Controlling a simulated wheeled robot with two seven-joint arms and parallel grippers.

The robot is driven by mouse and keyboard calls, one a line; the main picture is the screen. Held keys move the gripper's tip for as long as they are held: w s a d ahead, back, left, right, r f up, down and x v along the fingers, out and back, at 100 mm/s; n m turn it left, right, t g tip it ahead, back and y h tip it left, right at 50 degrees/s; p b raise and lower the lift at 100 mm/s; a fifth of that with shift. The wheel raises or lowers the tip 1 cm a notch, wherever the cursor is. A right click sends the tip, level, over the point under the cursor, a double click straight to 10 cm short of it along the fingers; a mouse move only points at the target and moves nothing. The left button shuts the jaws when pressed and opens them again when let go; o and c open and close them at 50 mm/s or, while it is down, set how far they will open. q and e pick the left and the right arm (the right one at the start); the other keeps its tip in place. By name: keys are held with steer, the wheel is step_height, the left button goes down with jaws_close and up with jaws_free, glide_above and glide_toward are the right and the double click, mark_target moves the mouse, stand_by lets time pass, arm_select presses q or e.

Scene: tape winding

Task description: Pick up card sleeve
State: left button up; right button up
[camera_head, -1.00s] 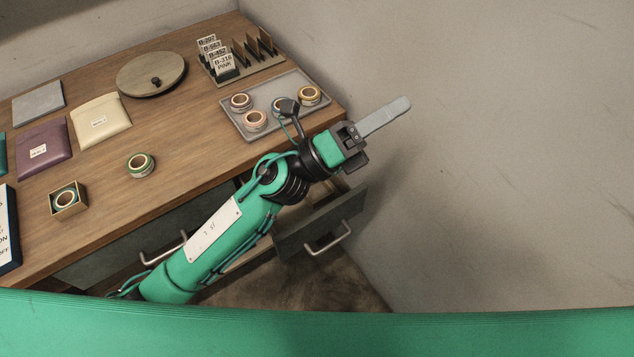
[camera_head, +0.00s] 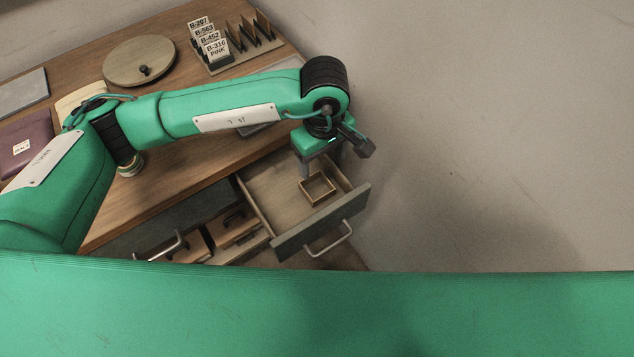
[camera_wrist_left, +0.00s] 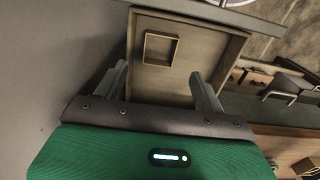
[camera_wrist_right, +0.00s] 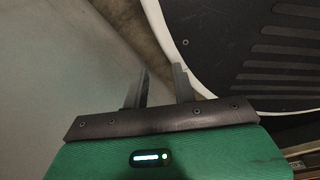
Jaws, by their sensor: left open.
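My left gripper (camera_head: 318,166) points down over the drawer, open and empty, above and apart from the sleeve. In the left wrist view its fingers (camera_wrist_left: 160,82) are spread wide. My right gripper (camera_wrist_right: 162,75) shows only in its own wrist view, fingers apart with nothing between them, away from the sleeve.
The drawer front with its handle (camera_head: 330,240) sticks out below the table (camera_head: 200,160). A card holder (camera_head: 240,50) and a round lidded disc (camera_head: 152,62) stand at the back. My left arm hides much of the table. A grey wall (camera_head: 480,130) is close on the right.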

arm_select(q)
steer(key=p, duration=0.1)
glide_above(323, 192)
steer(key=s, duration=0.1)
step_height(323, 192, down, 8)
steer(key=shift+s+a+f, duration=0.15)
steer(key=f, duration=0.1)
steer(key=f+p, duration=0.1)
steer(key=f, duration=0.2)
steer(key=shift+s+p, duration=0.25)
steer(key=shift+p, duration=0.05)
steer(key=shift+f, duration=0.55)
steer(key=c, duration=0.7)
arm_select(e)
steer(key=s, duration=0.3)
steer(key=shift+s+r, duration=0.15)
steer(key=shift+r, duration=0.15)
arm_select(q)
steer(key=shift+r, duration=0.1)
